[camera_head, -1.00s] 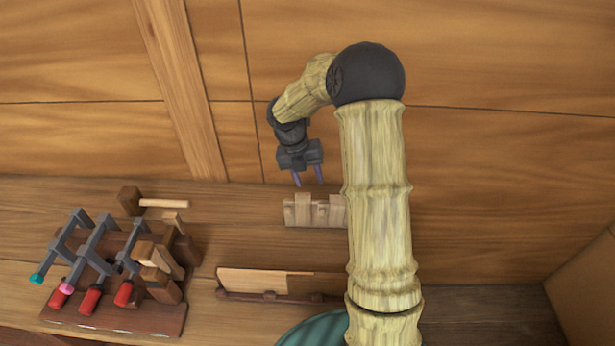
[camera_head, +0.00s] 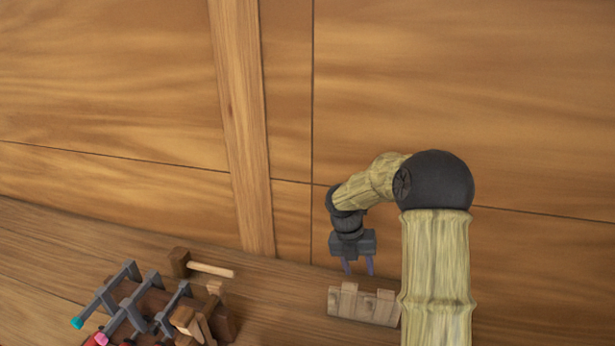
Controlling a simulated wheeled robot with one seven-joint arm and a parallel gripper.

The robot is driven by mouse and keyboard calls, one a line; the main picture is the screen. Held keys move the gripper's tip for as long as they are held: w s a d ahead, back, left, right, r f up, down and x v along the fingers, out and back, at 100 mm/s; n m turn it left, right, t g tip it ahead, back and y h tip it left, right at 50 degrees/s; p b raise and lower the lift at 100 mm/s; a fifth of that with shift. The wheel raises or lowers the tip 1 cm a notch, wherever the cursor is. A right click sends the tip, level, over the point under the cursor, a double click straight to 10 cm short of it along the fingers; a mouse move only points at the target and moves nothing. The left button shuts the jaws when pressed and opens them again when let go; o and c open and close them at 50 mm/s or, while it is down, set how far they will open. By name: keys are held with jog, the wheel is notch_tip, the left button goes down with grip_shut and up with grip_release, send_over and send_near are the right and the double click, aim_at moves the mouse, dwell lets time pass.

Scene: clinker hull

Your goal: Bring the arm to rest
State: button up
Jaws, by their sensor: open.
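My gripper (camera_head: 358,268) hangs at the end of my arm, pointing down, with its two purple fingers apart and nothing between them. It is just above and behind a small notched wooden block (camera_head: 362,304) on the bench, and a gap seems to show between them. My arm bends at a dark round elbow to the right of the gripper. The lower part of my arm runs out of the bottom of the view and covers the right end of the notched block.
A rack of grey clamps (camera_head: 130,300) stands at the lower left, cut off by the bottom edge. A wooden mallet (camera_head: 195,266) lies behind it. The plank wall (camera_head: 420,80) with an upright rib (camera_head: 240,130) rises behind. Bare bench (camera_head: 60,240) shows at the left.

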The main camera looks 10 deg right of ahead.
jog(key=s+a+r+m+t+y, duration=0.1)
jog(key=s+a+m+t, duration=0.1)
jog(key=s+m, duration=0.8)
jog(key=s+a+r+m+t+y+b, duration=0.1)
jog(key=s+a+m, duration=0.4)
jog(key=m, duration=1.6)
jog(key=shift+s+r+t+y, duration=0.4)
jog(key=shift+s+r, duration=0.4)
jog(key=shift+s, duration=1.6)
